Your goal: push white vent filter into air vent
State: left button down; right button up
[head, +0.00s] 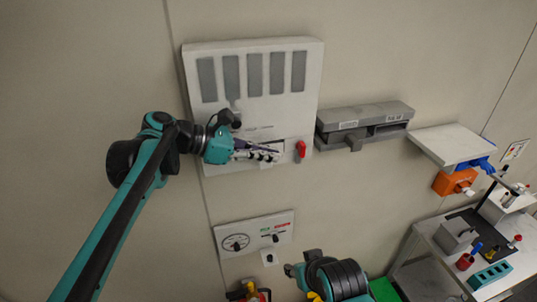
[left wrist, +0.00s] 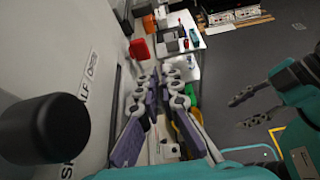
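A white wall panel (head: 229,110) with several grey upright slats shows in the head view. A dark recess with pale edges is at its lower right, partly hidden by my left gripper (head: 276,153). That gripper lies in front of the panel's lower part, fingers pointing right. In the left wrist view, its two purple-padded fingers (left wrist: 160,120) are spread, with no held object clear between them. I cannot tell the white vent filter apart from the panel and fingers. My right gripper (head: 293,271) is low in the head view; its fingers are apart in the left wrist view (left wrist: 252,107).
A red handle (head: 301,149) is just right of the left fingertips. A grey wall unit (head: 365,113) and a white shelf (head: 449,143) stick out farther right. A gauge panel (head: 253,234) is below. A cluttered bench (head: 432,243) stands at lower right.

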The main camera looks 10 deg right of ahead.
pick_arm(q)
jog(key=c, duration=1.6)
grip_release()
jog(key=shift+c, duration=0.2)
jog(key=v, duration=1.2)
jog(key=s+a+f+m+t+y+b, duration=0.2)
jog(key=s+a+f+m+y+b, duration=0.2)
jog(key=f+b, duration=0.7)
jog(key=s+a+f+m+t+y+b, duration=0.2)
jog(key=s+a+f+m+y+b, duration=0.2)
jog(key=f, duration=2.7)
jog(key=s+a+f+m+t+y+b, duration=0.2)
jog(key=s+a+f+m+y+b, duration=0.3)
jog(key=f+b, duration=1.4)
jog(key=s+a+f+m, duration=0.2)
jog(key=s+a+m, duration=0.1)
jog(key=a+m, duration=0.2)
jog(key=shift+s+a+t+b, duration=0.25)
jog(key=shift+a+t+b, duration=0.15)
jog(key=shift+a, duration=0.8)
